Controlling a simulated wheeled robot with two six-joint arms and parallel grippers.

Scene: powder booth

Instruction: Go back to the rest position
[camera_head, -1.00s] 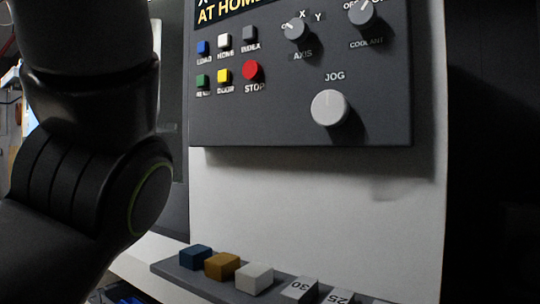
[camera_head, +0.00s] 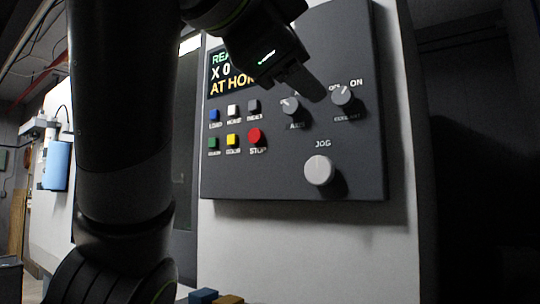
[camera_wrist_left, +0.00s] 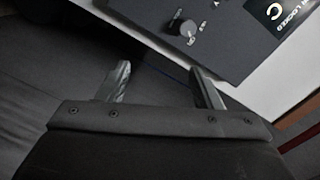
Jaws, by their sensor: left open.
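My left gripper (camera_head: 300,82) is in the head view, in front of the upper part of the dark control panel (camera_head: 270,182). In the left wrist view its two fingers (camera_wrist_left: 160,88) stand apart with nothing between them. The panel carries a grey JOG knob (camera_head: 319,170), a red STOP button (camera_head: 255,136) and several small coloured buttons. The gripper hides part of the screen (camera_head: 222,88) and some lettering near the axis knob (camera_head: 290,106). I cannot tell whether it touches the panel. My right gripper is not in view.
The panel is on a white cabinet face (camera_head: 300,255). A blue block (camera_head: 203,296) and an amber block (camera_head: 229,299) show at the bottom edge. The area right of the cabinet is dark.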

